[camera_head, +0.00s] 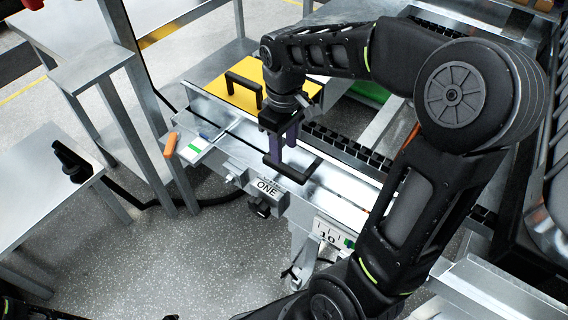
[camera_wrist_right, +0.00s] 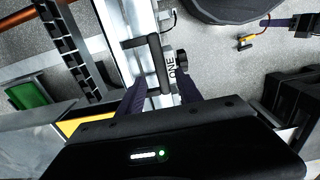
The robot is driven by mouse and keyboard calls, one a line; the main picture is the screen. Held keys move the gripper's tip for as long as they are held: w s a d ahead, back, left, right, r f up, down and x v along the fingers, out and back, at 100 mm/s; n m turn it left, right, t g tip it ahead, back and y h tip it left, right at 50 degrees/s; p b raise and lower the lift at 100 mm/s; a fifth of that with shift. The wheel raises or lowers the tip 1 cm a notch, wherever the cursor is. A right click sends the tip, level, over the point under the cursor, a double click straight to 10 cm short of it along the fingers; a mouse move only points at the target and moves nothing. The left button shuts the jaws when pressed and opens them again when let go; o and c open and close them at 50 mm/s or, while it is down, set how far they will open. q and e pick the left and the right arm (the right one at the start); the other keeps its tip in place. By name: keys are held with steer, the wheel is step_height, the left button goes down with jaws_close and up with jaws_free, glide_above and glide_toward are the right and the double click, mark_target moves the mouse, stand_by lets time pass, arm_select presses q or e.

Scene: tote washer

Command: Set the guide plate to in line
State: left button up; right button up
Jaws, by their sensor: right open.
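A bright metal plate (camera_head: 335,185) lies along the rail of the washer's front, with a black bar handle (camera_head: 291,168) on it; I cannot tell for sure that this is the guide plate. A label reading ONE (camera_head: 267,187) is on the front edge beside the handle. My right gripper (camera_head: 279,150) points down over the handle with its dark purple fingers apart. In the right wrist view, the handle (camera_wrist_right: 149,62) lies just beyond the open fingers, and the ONE label (camera_wrist_right: 173,66) is to its right. Contact with the handle cannot be told. My left gripper is not clearly visible.
A yellow plate (camera_head: 283,101) with its own black handle stands behind the gripper. An orange-handled lever (camera_head: 170,146) sticks out at the left end. A black knob (camera_head: 262,209) and a number label (camera_head: 328,234) are on the front. A metal table (camera_head: 40,200) stands left; open floor lies between.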

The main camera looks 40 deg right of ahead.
mark_target(283, 167)
step_height(283, 167, down, 7)
steer(key=shift+f+b, duration=0.1)
steer(key=shift+b, duration=0.65)
steer(key=shift+c, duration=0.2)
jaws_close()
steer(key=shift+a, duration=0.1)
stand_by(0.7)
